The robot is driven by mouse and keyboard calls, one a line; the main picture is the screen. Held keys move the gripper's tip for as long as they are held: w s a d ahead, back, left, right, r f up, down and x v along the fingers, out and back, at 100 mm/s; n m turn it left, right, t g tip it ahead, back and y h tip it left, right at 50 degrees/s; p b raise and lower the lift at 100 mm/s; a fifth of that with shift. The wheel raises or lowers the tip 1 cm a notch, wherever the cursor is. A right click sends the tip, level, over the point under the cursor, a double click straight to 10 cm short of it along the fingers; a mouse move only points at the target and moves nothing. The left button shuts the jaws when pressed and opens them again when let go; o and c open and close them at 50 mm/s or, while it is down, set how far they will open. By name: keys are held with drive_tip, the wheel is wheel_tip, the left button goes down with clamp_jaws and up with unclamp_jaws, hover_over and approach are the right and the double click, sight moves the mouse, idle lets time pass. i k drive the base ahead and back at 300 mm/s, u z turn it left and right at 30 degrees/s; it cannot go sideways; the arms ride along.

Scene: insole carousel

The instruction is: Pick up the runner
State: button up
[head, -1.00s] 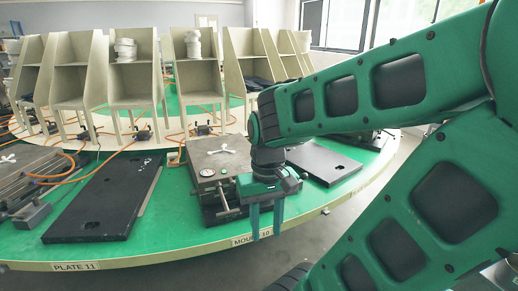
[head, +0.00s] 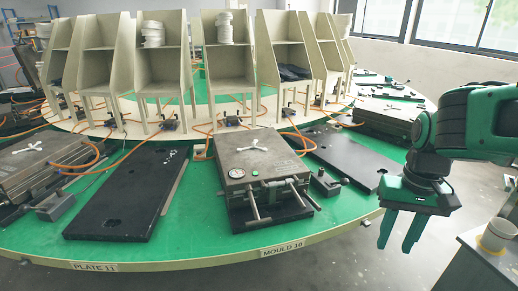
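A small white branched piece (head: 256,146), which looks like the runner, lies on top of the closed grey mould (head: 240,168) above the MOULD 10 label. A similar white piece (head: 36,146) lies on the mould at the far left. My gripper (head: 395,246) hangs at the right with its two green fingers pointing down. The fingers are apart with nothing between them. The gripper is well to the right of the mould, by the carousel's front rim, touching nothing. The runner is in full view.
Black plates (head: 130,195) lie on the green carousel (head: 195,225) either side. Tan shelf racks (head: 225,70) stand behind, with orange hoses between. A table with a white cup (head: 496,235) is at lower right.

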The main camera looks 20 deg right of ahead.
sight(254, 144)
drive_tip(key=z, duration=0.1)
drive_tip(key=i, duration=1)
drive_tip(key=u, duration=0.1)
